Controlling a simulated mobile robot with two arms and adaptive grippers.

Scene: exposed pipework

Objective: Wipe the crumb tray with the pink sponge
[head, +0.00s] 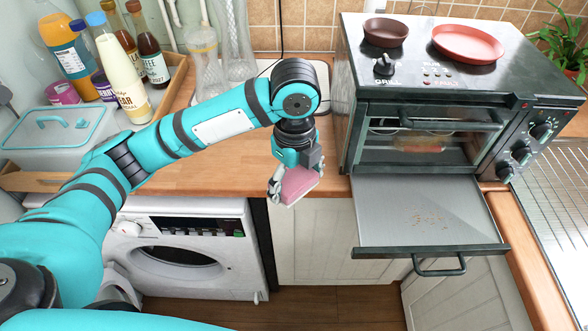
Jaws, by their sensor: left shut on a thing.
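The crumb tray (395,215) is a grey metal tray pulled out at the front of the toaster oven, with its handle towards me. A small scatter of brown crumbs (426,220) lies on its right half. My left gripper (290,184) is shut on the pink sponge (300,183), left of the tray and apart from it, near the counter's front edge. The gripper partly hides the sponge. My right gripper is not in view.
The dark toaster oven (450,100) stands behind the tray, with a red plate (467,43) and a brown bowl (386,31) on top. A bottle crate (172,88) and a teal-lidded box (55,127) stand left. Bare wooden counter (225,165) lies between.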

